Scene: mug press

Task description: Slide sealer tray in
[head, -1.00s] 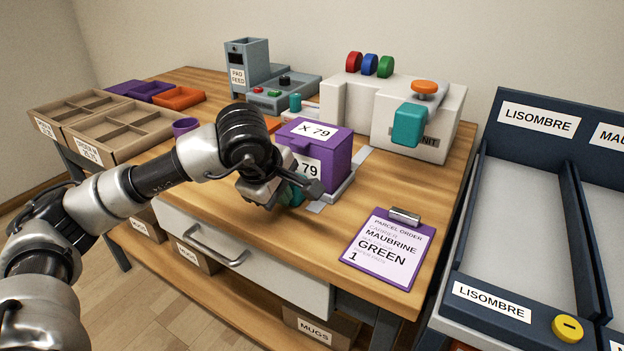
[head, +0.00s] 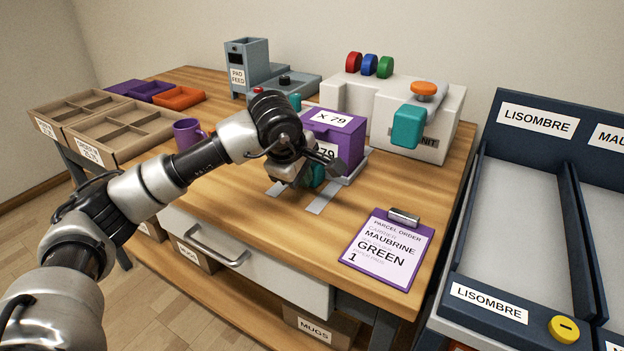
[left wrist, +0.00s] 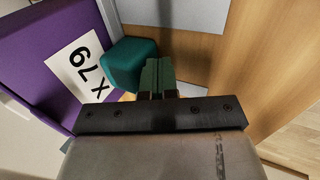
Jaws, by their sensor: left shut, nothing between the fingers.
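The sealer tray (head: 357,171) is a pale grey slide that carries a purple box (head: 345,146) labelled X 79. Its teal handle (head: 319,177) faces the front of the table, partly hidden by my left gripper (head: 305,181). My left gripper is shut and empty, at the handle. In the left wrist view, the closed fingertips (left wrist: 158,76) are right beside the teal handle (left wrist: 130,63); whether they touch is hard to tell. The white sealing unit (head: 413,128) with a teal block and an orange knob stands behind the tray.
Two grey rail strips (head: 323,198) lie bare in front of the tray. A purple mug (head: 187,134) stands left of my arm. A clipboard (head: 382,247) reading MAUBRINE GREEN 1 lies at the front right. A dark-blue LISOMBRE rack (head: 525,220) stands to the right.

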